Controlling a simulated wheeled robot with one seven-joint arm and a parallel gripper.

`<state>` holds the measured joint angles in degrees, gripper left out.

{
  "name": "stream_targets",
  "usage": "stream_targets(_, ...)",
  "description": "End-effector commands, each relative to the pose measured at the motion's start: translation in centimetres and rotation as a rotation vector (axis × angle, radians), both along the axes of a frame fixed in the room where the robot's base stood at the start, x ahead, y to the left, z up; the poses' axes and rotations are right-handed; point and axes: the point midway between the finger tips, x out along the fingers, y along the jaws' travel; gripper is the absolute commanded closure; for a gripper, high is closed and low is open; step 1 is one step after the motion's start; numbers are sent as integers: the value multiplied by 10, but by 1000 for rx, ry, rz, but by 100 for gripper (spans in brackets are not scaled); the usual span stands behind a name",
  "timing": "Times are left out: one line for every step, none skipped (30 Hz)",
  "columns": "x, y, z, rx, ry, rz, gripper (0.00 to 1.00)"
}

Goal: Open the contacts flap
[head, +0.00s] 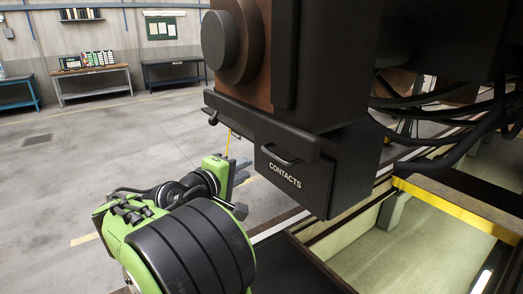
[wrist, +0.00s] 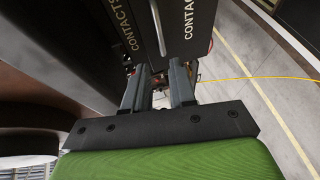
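The contacts flap (head: 292,183) is a dark panel lettered CONTACTS, low on the dark equipment box, with a bar handle (head: 280,157) near its top edge. It looks closed in the head view. My gripper (head: 240,170) is to the left of the flap, apart from the handle in that view. In the wrist view my gripper (wrist: 158,78) has its two dark fingers apart, with nothing seen held between them. Beyond the fingertips are dark surfaces with CONTACTS lettering twice, one on the flap panel (wrist: 190,35).
A round dark cap (head: 220,38) and a brown housing are above the flap. Thick black cables (head: 450,140) hang at right. A pit with a yellow edge (head: 440,205) lies below right. Open concrete floor (head: 110,140) is at left, with workbenches (head: 92,85) by the wall.

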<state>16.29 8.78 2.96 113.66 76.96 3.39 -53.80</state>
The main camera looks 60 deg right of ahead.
Motion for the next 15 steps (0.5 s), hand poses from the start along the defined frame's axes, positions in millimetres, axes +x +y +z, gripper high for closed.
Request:
stream_targets(-3,-9,-2,0,0,-8,75)
stream_targets(-4,-15,-3,1,1,-9,75)
stream_targets(-5,-24,-4,1,1,-9,75)
stream_targets(-5,-32,-6,2,0,-9,75)
stream_targets(-6,-40,-7,1,1,-10,75)
stream_targets(-7,-50,-9,1,0,-11,75)
stream_targets(-7,-57,-10,1,0,-10,75)
stream_targets(-7,-65,-12,2,0,-9,75)
stream_targets(-9,-75,-14,2,0,-9,75)
stream_targets(-9,-82,-15,2,0,-8,75)
stream_targets(-9,-90,-16,3,0,-9,75)
stream_targets(-10,-99,-18,1,-1,-8,75)
stream_targets(-10,-106,-20,2,-1,-7,75)
stream_targets(-11,-113,-20,3,0,-8,75)
stream_targets(-11,-121,-22,1,-1,-6,75)
